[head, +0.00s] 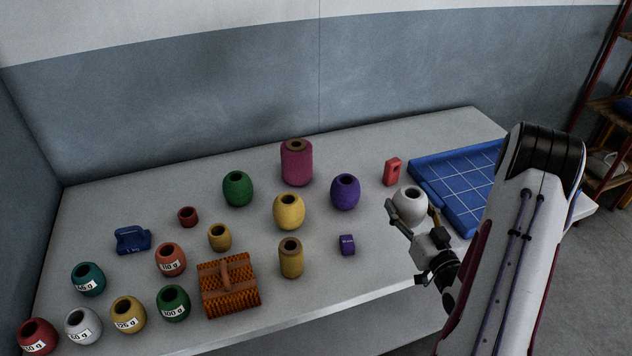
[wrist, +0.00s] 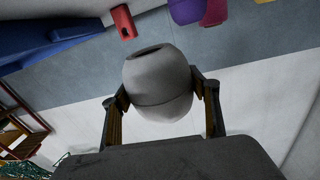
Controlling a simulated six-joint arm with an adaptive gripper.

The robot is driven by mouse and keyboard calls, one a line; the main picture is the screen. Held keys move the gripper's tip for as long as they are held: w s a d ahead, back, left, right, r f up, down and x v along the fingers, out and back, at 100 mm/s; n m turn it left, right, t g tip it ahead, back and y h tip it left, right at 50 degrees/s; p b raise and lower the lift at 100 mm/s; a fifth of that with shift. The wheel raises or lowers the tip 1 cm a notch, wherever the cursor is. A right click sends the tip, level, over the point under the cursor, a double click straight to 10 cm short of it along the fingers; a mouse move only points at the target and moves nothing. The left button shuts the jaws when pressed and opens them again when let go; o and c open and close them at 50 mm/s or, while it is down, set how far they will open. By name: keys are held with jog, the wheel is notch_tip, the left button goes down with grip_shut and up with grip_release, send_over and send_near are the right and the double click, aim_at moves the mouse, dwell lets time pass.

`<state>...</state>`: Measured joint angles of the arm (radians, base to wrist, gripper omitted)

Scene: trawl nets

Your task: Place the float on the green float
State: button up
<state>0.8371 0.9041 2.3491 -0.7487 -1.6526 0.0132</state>
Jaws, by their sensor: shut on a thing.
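My gripper (head: 412,213) is at the right of the table and is shut on a white float (head: 408,202), with one finger on each side. In the wrist view the float (wrist: 158,85) sits between the fingers, its dark hole tilted towards the picture's top. I cannot tell its height above the table. A plain green float (head: 237,190) stands upright at the back left of the table, well away from my gripper. Another green float (head: 173,304), with a white weight label, stands at the front left.
A blue gridded tray (head: 437,193) lies right of my gripper. A red block (head: 393,172), a purple float (head: 345,193), a yellow float (head: 289,212) and a tall magenta spool (head: 297,165) stand between my gripper and the plain green float.

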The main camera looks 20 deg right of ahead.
jog(key=shift+r, duration=0.1)
notch_tip(320, 180, up, 15)
jog(key=w+a+n+y, duration=0.1)
jog(key=w+a, duration=0.6)
jog(key=w, duration=0.4)
jog(key=w+a+n+y, duration=0.1)
jog(key=w+a+y, duration=0.1)
jog(key=w+a, duration=0.7)
jog(key=w+a+y, duration=0.1)
jog(key=w+a, duration=0.3)
jog(key=a, duration=0.3)
jog(key=w+a+n, duration=0.1)
jog(key=w+a, duration=0.3)
jog(key=a, duration=0.3)
jog(key=w+a+y, duration=0.1)
jog(key=w+a, duration=0.3)
jog(key=a, duration=0.4)
jog(key=shift+f, duration=2.55)
